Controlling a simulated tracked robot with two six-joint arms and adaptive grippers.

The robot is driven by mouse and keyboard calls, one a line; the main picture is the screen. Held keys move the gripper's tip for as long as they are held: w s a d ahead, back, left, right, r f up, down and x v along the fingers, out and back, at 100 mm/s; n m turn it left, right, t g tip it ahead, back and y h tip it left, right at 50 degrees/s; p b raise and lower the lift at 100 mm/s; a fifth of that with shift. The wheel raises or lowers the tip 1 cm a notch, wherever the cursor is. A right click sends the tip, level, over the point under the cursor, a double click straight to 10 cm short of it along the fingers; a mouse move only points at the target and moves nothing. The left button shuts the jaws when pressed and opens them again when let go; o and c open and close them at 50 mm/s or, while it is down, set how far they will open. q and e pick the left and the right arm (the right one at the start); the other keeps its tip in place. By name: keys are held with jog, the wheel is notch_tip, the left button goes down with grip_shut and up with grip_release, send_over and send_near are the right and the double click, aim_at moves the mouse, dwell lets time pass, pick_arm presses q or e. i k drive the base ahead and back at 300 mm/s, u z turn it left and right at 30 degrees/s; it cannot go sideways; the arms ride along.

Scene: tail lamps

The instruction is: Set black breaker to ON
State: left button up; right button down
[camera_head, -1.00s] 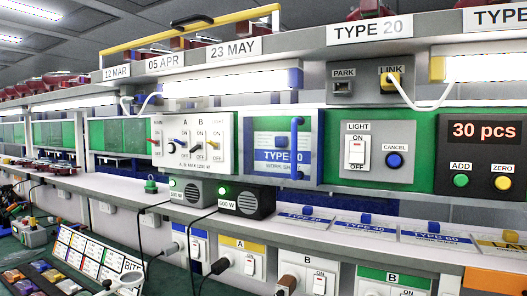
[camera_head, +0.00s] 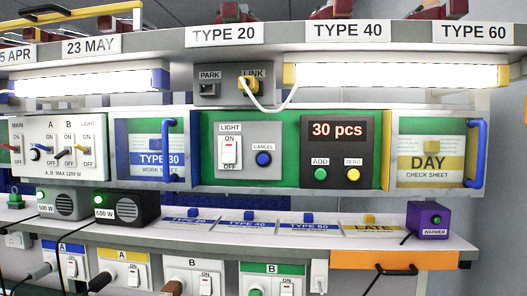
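The breaker panel (camera_head: 98,172) is a white plate at the left of the head view, with columns marked MAIN, A, B and LIGHT. Its small levers stick out between ON and OFF labels. The MAIN lever (camera_head: 13,148) is red, and the LIGHT lever (camera_head: 82,149) is yellow. Neither of my grippers is in view.
Two heater-like boxes, marked 500 W (camera_head: 62,206) and 600 W (camera_head: 128,208), stand on the shelf below the panel. A blue-handled work-sheet door (camera_head: 122,150) is right of it. A purple warmer box (camera_head: 428,219) stands at the right. Cables hang along the shelf front.

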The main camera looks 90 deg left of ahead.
aim_at(59, 156)
jog(key=z, duration=0.15)
jog(key=k, duration=1.55)
jog(key=u, duration=0.75)
jog(key=k, duration=1)
jog(key=u, duration=0.6)
